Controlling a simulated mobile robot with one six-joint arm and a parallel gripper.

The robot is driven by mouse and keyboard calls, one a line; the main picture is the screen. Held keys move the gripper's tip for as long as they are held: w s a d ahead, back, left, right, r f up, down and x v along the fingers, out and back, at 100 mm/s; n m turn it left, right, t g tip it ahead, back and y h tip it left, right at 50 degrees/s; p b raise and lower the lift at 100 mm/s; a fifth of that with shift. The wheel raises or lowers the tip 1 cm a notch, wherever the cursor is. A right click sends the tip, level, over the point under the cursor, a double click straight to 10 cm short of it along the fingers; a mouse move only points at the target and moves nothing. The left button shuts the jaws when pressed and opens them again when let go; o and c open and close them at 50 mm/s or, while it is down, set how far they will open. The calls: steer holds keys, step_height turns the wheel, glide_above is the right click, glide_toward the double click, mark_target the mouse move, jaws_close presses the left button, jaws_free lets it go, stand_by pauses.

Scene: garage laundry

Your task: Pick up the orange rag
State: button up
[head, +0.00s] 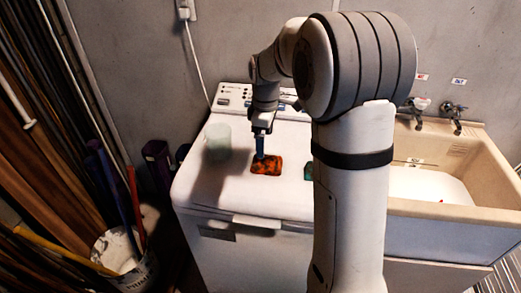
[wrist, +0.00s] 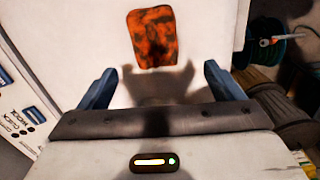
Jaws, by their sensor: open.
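The orange rag (head: 266,165) lies flat on the white top of the washing machine (head: 245,200). It is orange with dark blotches and roughly rectangular. In the wrist view the rag (wrist: 153,37) is at the top middle, beyond the fingertips and between their lines. My gripper (head: 261,150) is above the rag in the head view and points down. In the wrist view my gripper (wrist: 158,80) shows two blue fingers spread wide with nothing between them. A shadow falls on the machine top between the fingers and the rag.
A pale translucent cup (head: 217,142) stands left of the rag. A green item (head: 308,172) lies to the right, partly hidden by my arm. A sink (head: 440,185) with taps adjoins on the right. A bucket (head: 118,250) with long tools stands on the floor at left.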

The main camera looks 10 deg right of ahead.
mark_target(267, 161)
steer(key=shift+w+f+n, duration=0.15)
steer(key=shift+w+n, duration=0.15)
steer(key=shift+w, duration=0.2)
steer(key=shift+w+f, duration=0.15)
steer(key=shift+f, duration=0.15)
step_height(267, 161, down, 7)
steer(key=shift+f+p, duration=0.2)
steer(key=shift+p, duration=0.6)
steer(key=c, duration=0.9)
